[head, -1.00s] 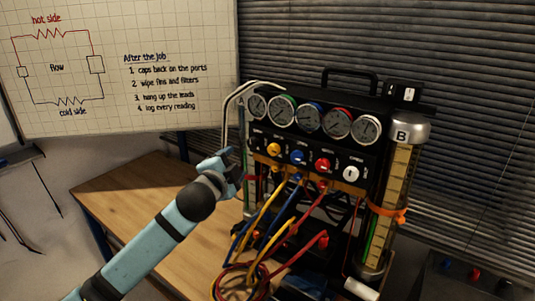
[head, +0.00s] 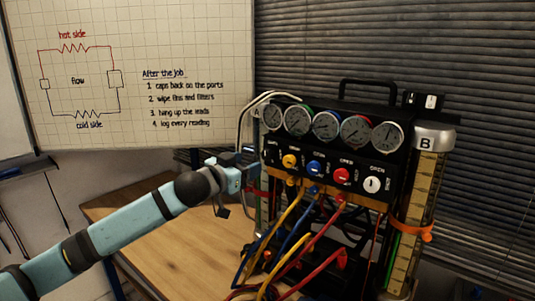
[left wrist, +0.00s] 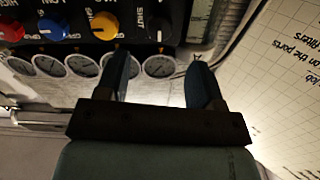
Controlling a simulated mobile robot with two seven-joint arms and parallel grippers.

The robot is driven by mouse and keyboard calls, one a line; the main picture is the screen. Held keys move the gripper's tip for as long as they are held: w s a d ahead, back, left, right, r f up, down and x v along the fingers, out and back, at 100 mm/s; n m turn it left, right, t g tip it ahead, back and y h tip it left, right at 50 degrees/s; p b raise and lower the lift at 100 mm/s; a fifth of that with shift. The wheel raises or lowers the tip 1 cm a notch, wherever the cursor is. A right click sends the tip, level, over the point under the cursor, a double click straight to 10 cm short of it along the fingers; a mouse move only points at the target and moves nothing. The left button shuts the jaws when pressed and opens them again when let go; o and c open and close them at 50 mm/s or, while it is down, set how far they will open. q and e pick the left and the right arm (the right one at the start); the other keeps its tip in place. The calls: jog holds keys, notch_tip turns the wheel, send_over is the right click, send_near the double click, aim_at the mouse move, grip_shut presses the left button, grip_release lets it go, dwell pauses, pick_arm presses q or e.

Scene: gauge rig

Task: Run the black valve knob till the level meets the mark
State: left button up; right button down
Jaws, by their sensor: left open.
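The black valve knob (left wrist: 158,28) shows in the left wrist view, which sees the panel upside down. It is at the end of the knob row, beside a "SHUT" label; in the head view it is hard to pick out against the black panel. My left gripper (left wrist: 160,75) is open, its fingers spread toward the panel and apart from the knob. In the head view the left gripper (head: 240,177) is at the panel's left end. Sight tube B (head: 408,205) has a scale, an orange band (head: 412,230) and a green strip low inside. Tube A is mostly hidden. My right gripper is not in view.
Yellow (head: 290,161), blue (head: 314,167), red (head: 341,175) and white (head: 371,184) knobs line the panel under several round gauges (head: 326,126). Coloured hoses (head: 300,240) hang in front. The wooden table (head: 175,245) is clear on the left.

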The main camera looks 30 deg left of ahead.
aim_at(265, 155)
pick_arm(q)
jog(key=w, duration=0.3)
jog(key=w+p, duration=0.1)
jog(key=w, duration=0.5)
jog(key=shift+w+d+p, duration=0.2)
jog(key=shift+d+p, duration=0.1)
jog(key=shift+d, duration=0.1)
jog(key=c, duration=0.9)
